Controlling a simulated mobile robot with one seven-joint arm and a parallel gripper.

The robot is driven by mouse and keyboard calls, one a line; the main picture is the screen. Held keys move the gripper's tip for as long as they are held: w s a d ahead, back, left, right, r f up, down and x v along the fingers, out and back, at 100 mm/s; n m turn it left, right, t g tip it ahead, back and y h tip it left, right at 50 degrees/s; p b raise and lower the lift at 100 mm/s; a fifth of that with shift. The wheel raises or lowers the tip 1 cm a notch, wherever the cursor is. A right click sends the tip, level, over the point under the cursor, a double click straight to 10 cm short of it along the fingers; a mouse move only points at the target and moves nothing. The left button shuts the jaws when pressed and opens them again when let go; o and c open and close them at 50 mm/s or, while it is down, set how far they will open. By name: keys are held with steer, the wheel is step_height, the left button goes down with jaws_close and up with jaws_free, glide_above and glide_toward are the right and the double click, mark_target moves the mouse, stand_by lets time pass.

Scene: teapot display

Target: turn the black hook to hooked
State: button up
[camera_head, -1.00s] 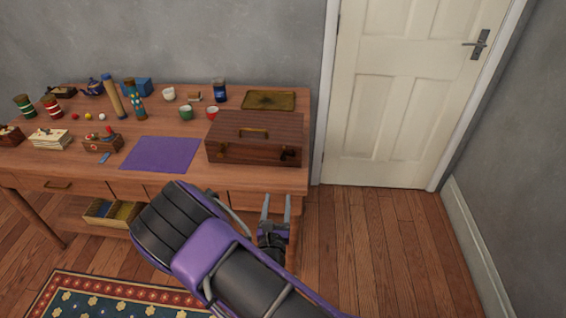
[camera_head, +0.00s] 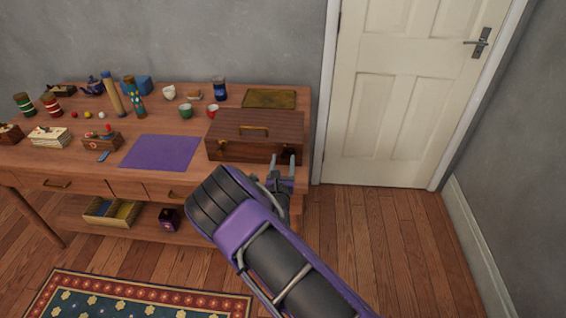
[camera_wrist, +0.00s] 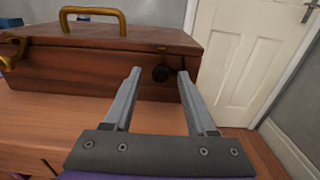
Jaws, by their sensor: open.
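A brown wooden case (camera_head: 235,149) with a brass handle (camera_head: 254,131) stands shut on the right end of the table. In the wrist view the case (camera_wrist: 100,72) fills the upper left. The black hook (camera_wrist: 161,73) shows there as a small dark round piece on the right of its front face, below the lid seam. Whether it is hooked is too small to tell. My gripper (camera_head: 282,160) is open and empty in front of the case's right part. In the wrist view the hook appears between the fingertips, farther off, with no contact visible.
A brass fitting (camera_wrist: 14,46) sits on the left of the case front. A purple mat (camera_head: 161,152) lies left of the case, and a dark gold tray (camera_head: 269,99) lies behind it. A white door (camera_head: 408,95) and open floor are to the right.

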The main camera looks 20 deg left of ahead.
jaws_close()
steer(key=shift+n, duration=0.3)
stand_by(0.3)
steer(key=n+p, duration=0.1)
steer(key=n, duration=0.4)
steer(key=n+p, duration=0.1)
steer(key=n, duration=0.6)
steer(key=shift+n, duration=0.3)
stand_by(0.5)
jaws_free()
